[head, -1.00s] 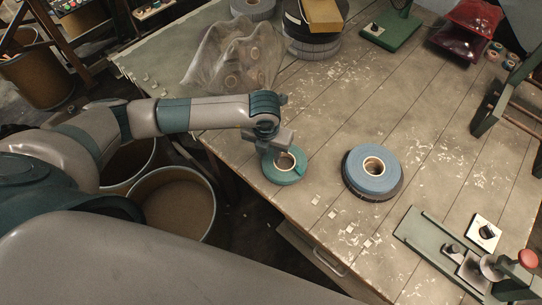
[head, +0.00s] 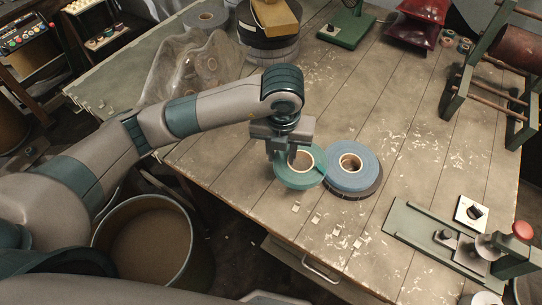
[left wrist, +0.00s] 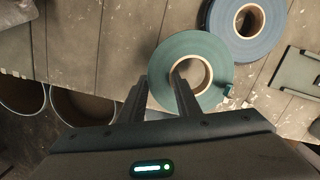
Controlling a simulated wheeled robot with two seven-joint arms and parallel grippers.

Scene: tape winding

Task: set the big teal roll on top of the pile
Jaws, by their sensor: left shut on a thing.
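The big teal roll (head: 300,182) is in my left gripper (head: 288,158). One finger is in its core hole and the other outside its rim, as the left wrist view shows for the roll (left wrist: 190,43) and the gripper (left wrist: 160,80). The roll looks roughly level and appears raised off the table. The pile has a blue roll (head: 366,178) on top of a darker roll (head: 376,190). The teal roll is just left of the pile; their edges meet or overlap in the head view. The blue roll also shows in the left wrist view (left wrist: 246,50). My right gripper is out of view.
A green press with a red knob (head: 522,230) stands at the right of the table (head: 420,150). A crumpled clear bag (head: 195,68) and stacked rolls (head: 270,50) are at the back. A bin (head: 150,243) stands below the table's near edge.

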